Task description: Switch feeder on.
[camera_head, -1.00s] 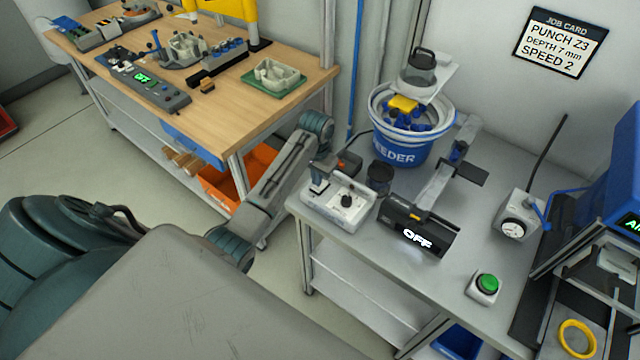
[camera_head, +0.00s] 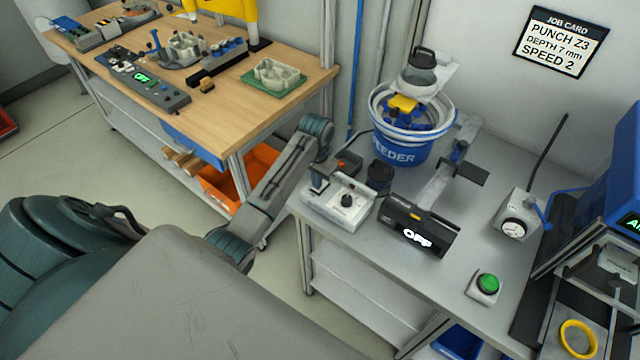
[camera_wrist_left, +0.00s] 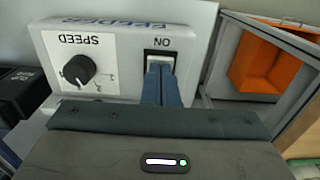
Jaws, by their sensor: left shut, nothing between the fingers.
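The feeder control box (camera_head: 350,214) is white and stands on the grey table's left end. It has a black speed knob (camera_wrist_left: 78,69) and a rocker switch (camera_wrist_left: 160,54) marked ON. My left gripper (camera_head: 319,188) is shut and empty, over the switch end of the box. In the left wrist view its closed fingertips (camera_wrist_left: 160,68) are at the switch and cover part of it; I cannot tell whether they press it. The blue feeder bowl (camera_head: 400,150) stands behind. My right gripper is not in view.
A dark round container (camera_head: 379,175) is close behind the box. The wooden bench (camera_head: 215,105) and an orange bin (camera_head: 228,188) are at the left.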

